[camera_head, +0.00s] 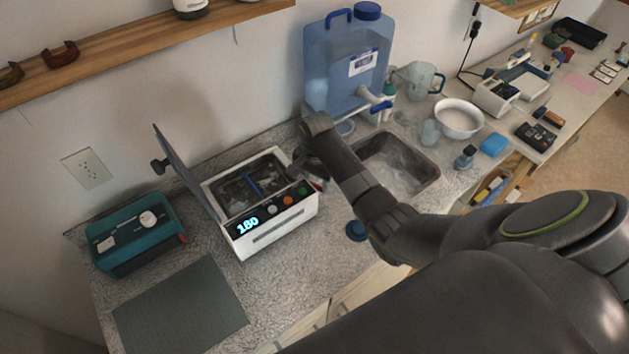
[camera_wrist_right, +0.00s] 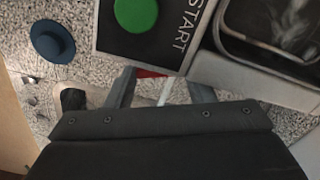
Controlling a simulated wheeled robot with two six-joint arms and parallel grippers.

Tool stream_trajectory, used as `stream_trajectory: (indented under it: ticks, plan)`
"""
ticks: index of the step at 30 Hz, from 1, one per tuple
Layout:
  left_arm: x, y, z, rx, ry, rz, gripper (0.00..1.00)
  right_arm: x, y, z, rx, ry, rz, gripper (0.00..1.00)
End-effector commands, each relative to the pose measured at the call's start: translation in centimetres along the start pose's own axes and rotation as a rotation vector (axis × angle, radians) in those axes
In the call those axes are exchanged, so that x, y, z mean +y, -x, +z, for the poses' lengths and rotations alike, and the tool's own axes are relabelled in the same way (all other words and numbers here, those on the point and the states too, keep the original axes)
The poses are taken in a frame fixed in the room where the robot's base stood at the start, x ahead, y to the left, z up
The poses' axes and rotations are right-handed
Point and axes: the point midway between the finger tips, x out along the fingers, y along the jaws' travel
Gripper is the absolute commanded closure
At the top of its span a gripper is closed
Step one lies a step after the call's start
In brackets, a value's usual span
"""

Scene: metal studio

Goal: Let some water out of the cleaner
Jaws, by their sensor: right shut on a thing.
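The cleaner (camera_head: 270,228) is a white box with its lid raised, a display reading 180 and coloured buttons. Its open basin (camera_head: 238,190) holds dark liquid or a basket; I cannot tell which. My right gripper (camera_wrist_right: 160,88) is at the cleaner's right side, by the corner with the green START button (camera_wrist_right: 136,14). A red part (camera_wrist_right: 152,73), seemingly a drain handle, shows between its fingers, with a white pipe-like piece (camera_wrist_right: 166,92). The gripper is shut on this red part, mostly hidden by the fingers. My left gripper is out of view.
A sink (camera_head: 410,178) lies right of the cleaner, with a blue water jug (camera_head: 335,85) behind it. A blue cap (camera_head: 357,231) sits on the counter in front. A teal box (camera_head: 120,245) and dark mat (camera_head: 180,310) are at left.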

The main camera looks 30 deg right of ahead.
Motion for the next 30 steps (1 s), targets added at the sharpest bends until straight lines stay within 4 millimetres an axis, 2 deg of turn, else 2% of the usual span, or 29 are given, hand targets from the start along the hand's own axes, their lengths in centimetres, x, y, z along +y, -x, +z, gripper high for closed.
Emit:
stream_trajectory:
  ticks: [8,9,14,30]
  plan:
    - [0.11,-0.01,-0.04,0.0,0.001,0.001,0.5,0.04,-0.01,-0.09,0.002,0.005,0.001,0.74]
    - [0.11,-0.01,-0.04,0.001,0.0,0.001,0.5,0.04,-0.01,-0.09,0.002,0.005,0.001,0.5]
    - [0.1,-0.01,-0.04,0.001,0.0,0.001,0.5,0.03,-0.01,-0.07,0.001,0.005,0.001,0.29]
    - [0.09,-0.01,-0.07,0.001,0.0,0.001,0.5,-0.05,0.01,0.07,-0.001,-0.012,-0.001,0.29]
